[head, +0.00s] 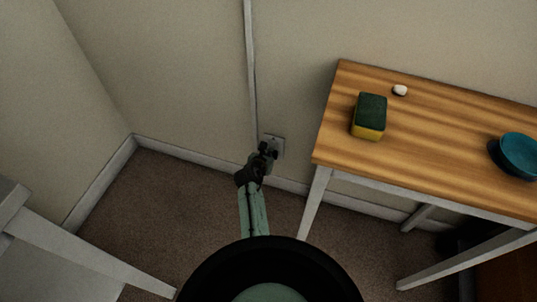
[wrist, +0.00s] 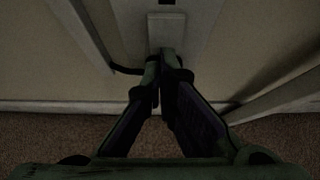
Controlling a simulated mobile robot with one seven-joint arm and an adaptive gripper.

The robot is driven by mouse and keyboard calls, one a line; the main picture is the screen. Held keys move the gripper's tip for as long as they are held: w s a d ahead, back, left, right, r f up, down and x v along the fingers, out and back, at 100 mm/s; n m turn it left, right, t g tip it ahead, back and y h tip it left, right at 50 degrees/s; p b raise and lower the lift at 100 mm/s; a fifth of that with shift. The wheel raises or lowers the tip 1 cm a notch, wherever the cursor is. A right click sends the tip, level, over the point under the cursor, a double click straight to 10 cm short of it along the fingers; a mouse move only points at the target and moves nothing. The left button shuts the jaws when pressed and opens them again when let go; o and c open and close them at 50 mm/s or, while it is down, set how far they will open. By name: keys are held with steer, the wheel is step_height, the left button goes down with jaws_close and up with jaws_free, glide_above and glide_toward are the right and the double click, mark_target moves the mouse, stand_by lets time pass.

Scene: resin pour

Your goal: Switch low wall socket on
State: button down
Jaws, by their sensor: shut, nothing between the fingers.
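The low wall socket (head: 275,143) is a small pale plate on the wall just above the skirting board, left of the table. My gripper (head: 266,150) is in front of it and hides part of its face. In the wrist view the socket (wrist: 167,30) is at the top centre, with a dark slot at its upper edge. My gripper (wrist: 161,62) is shut and empty, its fingertips together at the plate's lower part. I cannot tell whether they touch it. The switch's position cannot be made out.
A wooden table (head: 440,150) stands right of the socket, holding a green and yellow sponge (head: 369,116), a white pebble-like object (head: 400,90) and a teal bowl (head: 517,155). A vertical conduit (head: 250,70) runs down the wall. A grey table (head: 70,250) is at lower left. Carpet between is clear.

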steer(key=shift+w+f+t+b, duration=0.1)
steer(key=shift+w+t+b, duration=0.2)
steer(key=shift+b, duration=0.35)
steer(key=shift+d+r+p, duration=0.1)
steer(key=shift+r+p, duration=0.75)
steer(key=shift+p, duration=0.25)
